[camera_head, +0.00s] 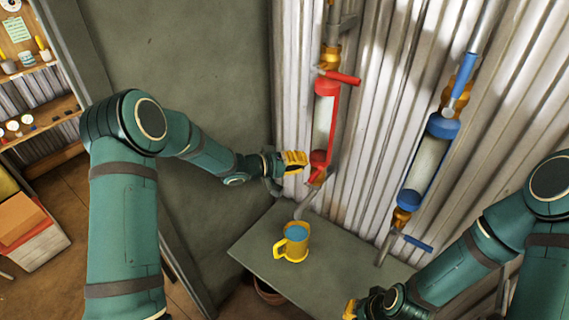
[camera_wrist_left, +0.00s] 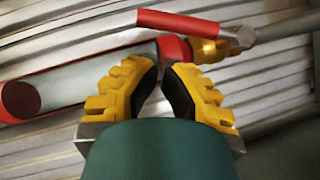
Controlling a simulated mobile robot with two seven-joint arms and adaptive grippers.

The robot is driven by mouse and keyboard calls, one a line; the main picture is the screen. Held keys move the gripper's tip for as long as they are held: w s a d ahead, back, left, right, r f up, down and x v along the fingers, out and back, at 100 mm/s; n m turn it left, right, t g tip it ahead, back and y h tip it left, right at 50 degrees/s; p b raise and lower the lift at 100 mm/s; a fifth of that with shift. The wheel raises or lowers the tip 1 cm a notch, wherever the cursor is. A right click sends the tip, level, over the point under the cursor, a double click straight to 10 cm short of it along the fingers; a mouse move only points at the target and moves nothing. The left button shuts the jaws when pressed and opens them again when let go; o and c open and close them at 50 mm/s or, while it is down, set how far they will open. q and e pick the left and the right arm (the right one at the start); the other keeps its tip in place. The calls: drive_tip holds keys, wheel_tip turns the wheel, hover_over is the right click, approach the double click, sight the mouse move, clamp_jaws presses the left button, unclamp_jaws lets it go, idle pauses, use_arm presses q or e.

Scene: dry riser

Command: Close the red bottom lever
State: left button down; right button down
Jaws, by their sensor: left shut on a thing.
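The red-ended clear tube (camera_head: 325,110) hangs on the corrugated wall, with a red top lever (camera_head: 343,76) sticking out sideways. The red bottom lever (camera_head: 317,175) is at its lower end; in the left wrist view the lever handle (camera_wrist_left: 185,24) lies beyond my fingertips, roughly along the tube, on a grey bracket by a brass valve (camera_wrist_left: 207,50). My left gripper (camera_head: 302,161) is at the tube's bottom end. Its yellow fingers (camera_wrist_left: 160,72) close in at the red bottom cap (camera_wrist_left: 173,47); the exact contact is partly hidden. My right gripper (camera_head: 352,310) is low at the bottom edge, partly cut off.
A blue-ended tube (camera_head: 428,160) with a blue top lever (camera_head: 463,75) and blue bottom lever (camera_head: 418,243) hangs to the right. A yellow mug (camera_head: 292,243) with blue contents stands on the grey table (camera_head: 253,250) below. Shelves stand at the far left.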

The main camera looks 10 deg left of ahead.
sight(315, 175)
use_arm(q)
drive_tip(key=shift+s+d+f, duration=0.15)
drive_tip(key=shift+d+f, duration=0.05)
drive_tip(key=shift+d, duration=0.3)
drive_tip(key=shift+s+d+f, duration=0.1)
drive_tip(key=shift+d+f, duration=0.05)
drive_tip(key=shift+d, duration=0.3)
use_arm(e)
drive_tip(key=shift+f, duration=0.35)
